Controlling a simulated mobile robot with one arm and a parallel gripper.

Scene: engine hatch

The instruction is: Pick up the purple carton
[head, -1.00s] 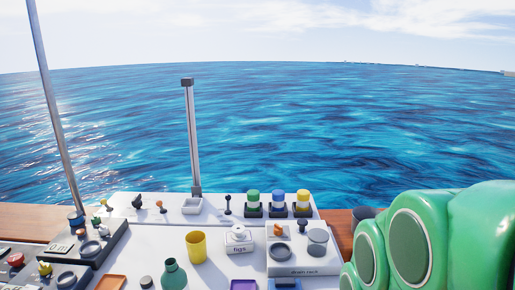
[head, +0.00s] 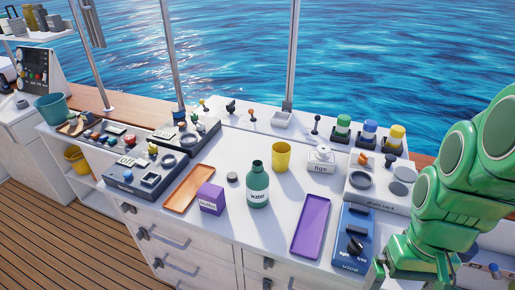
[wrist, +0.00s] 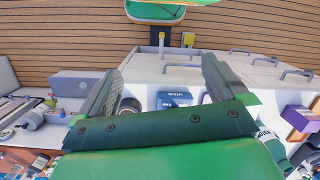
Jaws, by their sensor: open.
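The purple carton (head: 211,198), a small box with a white label, stands upright on the white counter near its front edge, right of the orange tray. In the wrist view a purple box (wrist: 297,117), which looks like the same carton, shows at the right edge, outside the fingers. My gripper (head: 416,272) is at the lower right of the head view, well to the right of the carton and partly cut off by the frame. In the wrist view my gripper (wrist: 160,72) has its two fingers wide apart with nothing between them.
A green bottle (head: 258,186) stands right of the carton, with a yellow cup (head: 281,157) behind it. An orange tray (head: 188,187) lies beside the carton. A purple tray (head: 311,226) and a blue vice (head: 353,240) lie between carton and gripper. Drawer handles (head: 172,240) project from the front.

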